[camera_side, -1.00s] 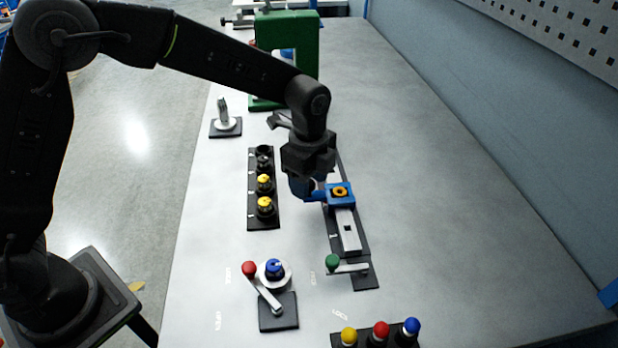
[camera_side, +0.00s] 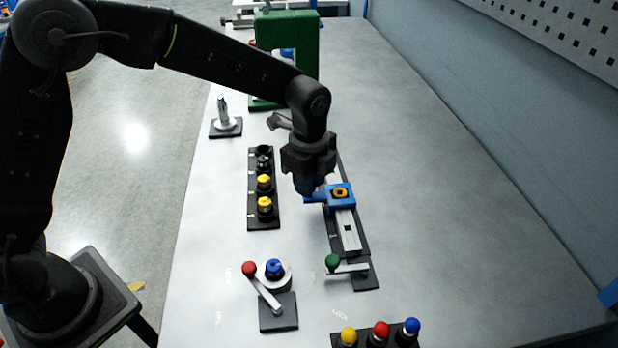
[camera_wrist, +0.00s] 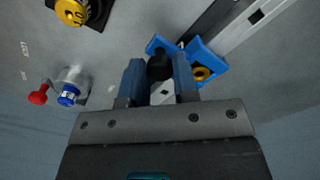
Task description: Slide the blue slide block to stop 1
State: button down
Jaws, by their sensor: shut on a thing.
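The blue slide block (camera_side: 341,195), with a yellow and black ring on top, sits on the light rail of a black track (camera_side: 362,256). In the wrist view the block (camera_wrist: 197,58) shows just beyond the fingertips, on the grey rail (camera_wrist: 238,28). My gripper (camera_side: 310,195) is at the block's left side, pointing down. In the wrist view my gripper (camera_wrist: 160,68) has its blue fingers shut on a dark round knob (camera_wrist: 160,67) at the block's side. My wrist hides part of the track's far end in the side view.
A green-knobbed lever (camera_side: 333,262) crosses the track's near end. A red-knobbed crank (camera_side: 262,285) with a blue knob stands to its left. A black strip with yellow knobs (camera_side: 265,205) lies left of my gripper. Coloured buttons (camera_side: 381,330) stand in front. The table's right side is clear.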

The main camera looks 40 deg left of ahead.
jog(key=s+d, duration=0.5)
jog(key=d, duration=0.1)
jog(key=shift+s, duration=0.35)
jog(key=c, duration=0.9)
grip_release()
jog(key=shift+a, duration=0.1)
notch_tip(320, 180, up, 14)
